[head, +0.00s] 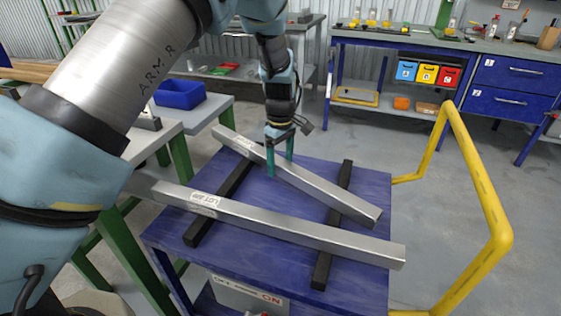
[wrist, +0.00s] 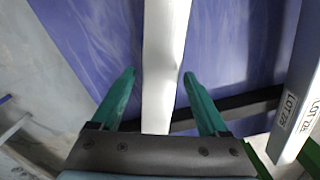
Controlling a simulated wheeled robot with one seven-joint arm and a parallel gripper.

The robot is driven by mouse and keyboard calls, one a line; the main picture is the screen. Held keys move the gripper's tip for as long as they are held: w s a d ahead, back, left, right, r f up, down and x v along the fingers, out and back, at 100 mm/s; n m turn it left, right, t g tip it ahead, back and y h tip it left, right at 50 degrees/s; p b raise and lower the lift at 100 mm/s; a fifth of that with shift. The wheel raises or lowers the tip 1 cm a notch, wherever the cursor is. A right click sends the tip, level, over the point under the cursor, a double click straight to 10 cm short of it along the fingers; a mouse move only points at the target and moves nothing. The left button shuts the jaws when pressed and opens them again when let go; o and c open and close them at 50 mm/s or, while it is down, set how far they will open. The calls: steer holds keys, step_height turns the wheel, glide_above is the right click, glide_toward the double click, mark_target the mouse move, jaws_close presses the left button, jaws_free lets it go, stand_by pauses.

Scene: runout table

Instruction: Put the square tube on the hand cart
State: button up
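Two grey square tubes lie across two black bearers on the blue deck (head: 165,236) of the cart with the yellow handle. The far tube (head: 325,190) runs between my gripper's teal fingers (head: 280,160); its left end overhangs the deck's back left edge. In the wrist view the far tube (wrist: 166,60) lies between the fingers (wrist: 158,73), with a gap showing on the left; the gripper looks open around it. The near tube (head: 300,229) carries a LOT label.
The black bearers (head: 218,205) (head: 334,225) raise the tubes off the deck. The yellow handle (head: 486,200) stands at the right. Green-legged tables (head: 205,110) and a blue bin (head: 180,93) are at the left. A blue workbench (head: 510,75) stands behind, with open floor between.

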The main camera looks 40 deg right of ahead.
mark_target(280, 161)
step_height(280, 161, up, 12)
steer(key=b, duration=0.1)
steer(key=shift+r+b, duration=0.15)
steer(key=shift+b, duration=0.15)
stand_by(0.3)
steer(key=w+a+r, duration=0.1)
steer(key=w+a, duration=0.4)
steer(key=a, duration=0.7)
steer(key=w+a, duration=0.5)
steer(key=a, duration=0.8)
steer(key=s+a+m, duration=0.1)
steer(key=s+a, duration=0.3)
steer(key=a, duration=0.7)
steer(key=s+a+f+m+t, duration=0.1)
steer(key=s+a, duration=0.3)
steer(key=a, duration=0.7)
steer(key=shift+s+a+m+t, duration=0.25)
steer(key=shift+s+m+t, duration=0.05)
steer(key=shift+m, duration=0.3)
step_height(280, 161, up, 4)
steer(key=p, duration=0.4)
steer(key=shift+r, duration=0.2)
